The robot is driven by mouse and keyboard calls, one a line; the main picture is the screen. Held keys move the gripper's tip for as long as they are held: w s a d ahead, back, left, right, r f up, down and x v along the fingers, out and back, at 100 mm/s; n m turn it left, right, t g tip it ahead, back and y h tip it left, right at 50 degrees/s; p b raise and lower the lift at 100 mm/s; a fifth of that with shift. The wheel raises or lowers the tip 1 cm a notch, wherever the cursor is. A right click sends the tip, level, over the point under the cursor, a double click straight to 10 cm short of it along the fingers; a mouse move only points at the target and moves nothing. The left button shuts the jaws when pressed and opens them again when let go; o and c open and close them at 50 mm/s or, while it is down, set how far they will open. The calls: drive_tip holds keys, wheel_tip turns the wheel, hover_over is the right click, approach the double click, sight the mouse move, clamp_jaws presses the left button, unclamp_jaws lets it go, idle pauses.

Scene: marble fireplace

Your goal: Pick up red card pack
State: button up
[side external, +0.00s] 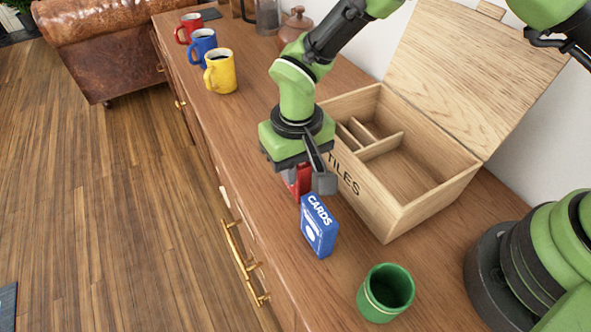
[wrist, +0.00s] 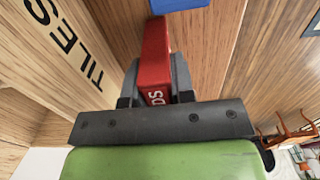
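The red card pack (side external: 299,179) stands on the wooden counter or just above it, under my gripper and partly hidden by it. In the wrist view the red pack (wrist: 155,60) lies between the two dark fingers, close against both sides. My gripper (wrist: 156,85) points down and looks shut on the pack; it also shows in the side view (side external: 306,180). Whether the pack's bottom touches the counter is hidden. A blue card pack (side external: 319,227) stands upright just in front of it, and its edge shows at the top of the wrist view (wrist: 180,4).
An open wooden TILES box (side external: 372,205) with dividers stands close to the right of my gripper. A green cup (side external: 385,293) stands near the front. Yellow (side external: 221,72), blue (side external: 202,47) and red (side external: 188,27) mugs stand at the far left. Free counter lies behind my gripper.

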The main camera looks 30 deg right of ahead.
clamp_jaws()
drive_tip(key=shift+r, duration=0.55)
wheel_tip(320, 180, up, 9)
drive_tip(key=d, duration=0.1)
drive_tip(key=w+d+r, duration=0.2)
drive_tip(key=d, duration=0.5)
drive_tip(key=w+d+r, duration=0.1)
drive_tip(key=d+r, duration=0.1)
drive_tip(key=d, duration=0.5)
wheel_tip(320, 180, down, 8)
drive_tip(key=shift+f, duration=0.2)
drive_tip(key=shift+w+f, duration=0.1)
drive_tip(key=shift+f, duration=0.05)
drive_tip(key=shift+f, duration=0.85)
drive_tip(key=shift+f, duration=0.7)
drive_tip(key=shift+f, duration=0.5)
